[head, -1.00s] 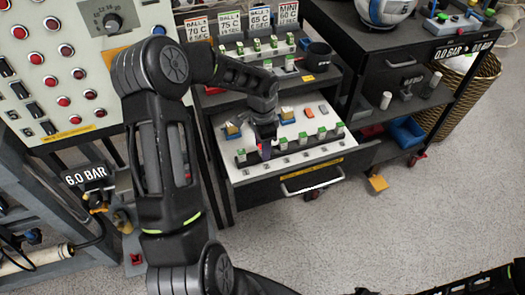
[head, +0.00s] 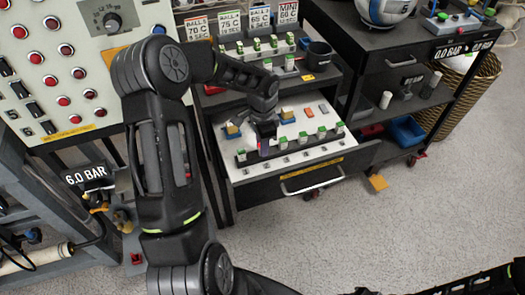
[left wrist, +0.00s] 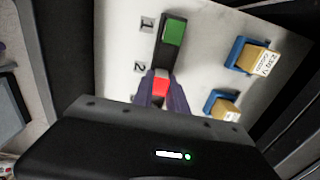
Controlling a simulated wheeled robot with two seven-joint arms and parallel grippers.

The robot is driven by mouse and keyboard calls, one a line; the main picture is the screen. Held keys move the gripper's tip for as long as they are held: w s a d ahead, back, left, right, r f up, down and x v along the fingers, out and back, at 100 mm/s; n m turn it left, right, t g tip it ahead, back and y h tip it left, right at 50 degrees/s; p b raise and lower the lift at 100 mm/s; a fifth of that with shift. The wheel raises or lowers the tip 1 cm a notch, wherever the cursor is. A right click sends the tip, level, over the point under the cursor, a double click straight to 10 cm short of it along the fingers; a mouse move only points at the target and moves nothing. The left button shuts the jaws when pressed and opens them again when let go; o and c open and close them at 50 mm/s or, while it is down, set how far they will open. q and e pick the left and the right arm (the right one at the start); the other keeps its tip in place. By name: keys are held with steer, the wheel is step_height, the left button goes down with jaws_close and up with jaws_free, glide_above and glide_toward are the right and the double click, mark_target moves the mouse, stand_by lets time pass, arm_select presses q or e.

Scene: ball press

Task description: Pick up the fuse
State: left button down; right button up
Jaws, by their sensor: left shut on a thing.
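A red-topped fuse (left wrist: 161,84) sits at the slot marked 2 in the left wrist view. The purple fingers of my left gripper (left wrist: 162,92) are on both sides of it and shut on it. I cannot tell whether its base is still in the holder. A green-topped fuse (left wrist: 173,32) stands at the slot marked 1, just beyond it. In the head view my left gripper (head: 264,143) points down over the white drawer panel (head: 300,157), in a row of green-topped fuses (head: 304,138). My right gripper is out of view.
Two tan blocks in blue holders (left wrist: 252,56) stand beside the fuse row. An orange piece (head: 310,110) lies on the panel. The upper shelf holds signs, more green-topped pieces and a black cup (head: 320,53). A button panel (head: 50,70) stands at the left.

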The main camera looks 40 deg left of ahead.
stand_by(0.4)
arm_select(q)
step_height(320, 180, up, 9)
steer(key=shift+r+b, duration=0.2)
steer(key=shift+b, duration=0.5)
steer(key=shift+r, duration=0.3)
stand_by(1.0)
